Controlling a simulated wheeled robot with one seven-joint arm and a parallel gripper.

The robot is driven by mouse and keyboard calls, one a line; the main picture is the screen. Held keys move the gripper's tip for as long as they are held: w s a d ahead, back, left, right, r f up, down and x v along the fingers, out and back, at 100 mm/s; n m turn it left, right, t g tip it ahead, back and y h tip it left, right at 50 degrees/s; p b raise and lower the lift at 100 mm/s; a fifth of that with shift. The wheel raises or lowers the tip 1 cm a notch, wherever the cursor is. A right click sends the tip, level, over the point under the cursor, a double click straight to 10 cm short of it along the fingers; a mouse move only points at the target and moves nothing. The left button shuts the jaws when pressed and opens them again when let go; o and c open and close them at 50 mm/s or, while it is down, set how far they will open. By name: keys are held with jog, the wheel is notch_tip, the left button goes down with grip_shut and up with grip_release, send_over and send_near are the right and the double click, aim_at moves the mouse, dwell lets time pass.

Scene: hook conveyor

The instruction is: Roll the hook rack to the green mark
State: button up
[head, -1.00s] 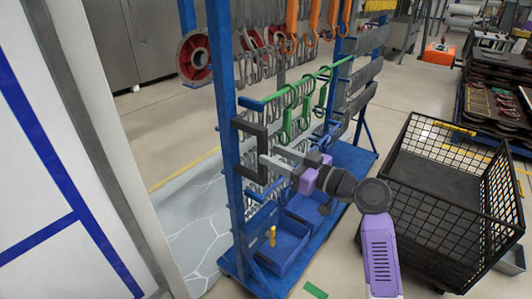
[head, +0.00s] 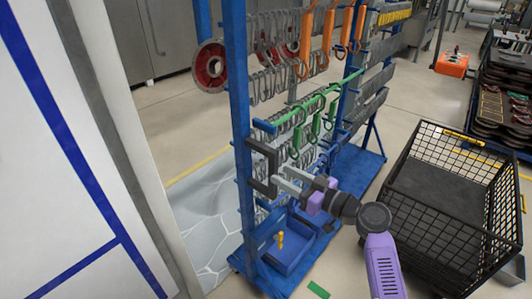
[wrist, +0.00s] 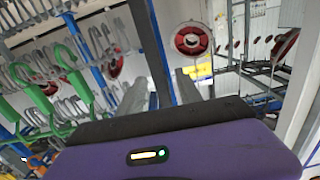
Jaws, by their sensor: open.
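The hook rack is a tall blue frame (head: 240,120) on a blue base, hung with rows of grey, green and orange hooks. A dark bracket-shaped handle (head: 262,170) sticks out from its near post. My gripper (head: 276,183) is at the right side of this handle, with its fingers open. In the wrist view, my two grey fingers (wrist: 168,90) stand apart, and a dark bar runs up between them. I cannot tell whether they touch it. The green mark (head: 318,290) is a small green strip on the floor, right of the rack's near end.
A black wire crate (head: 440,190) stands close on the right, beside my arm. Blue bins (head: 290,250) sit low on the rack. A white wall panel (head: 70,170) is close on the left. An orange box (head: 452,65) and a cart of dark parts (head: 505,100) stand further back.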

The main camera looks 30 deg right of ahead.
jog(key=shift+w, duration=0.55)
jog(key=p+x, duration=0.1)
jog(key=x, duration=0.5)
jog(key=shift+w, duration=0.4)
jog(key=shift+a, duration=0.1)
grip_shut()
dwell(0.6)
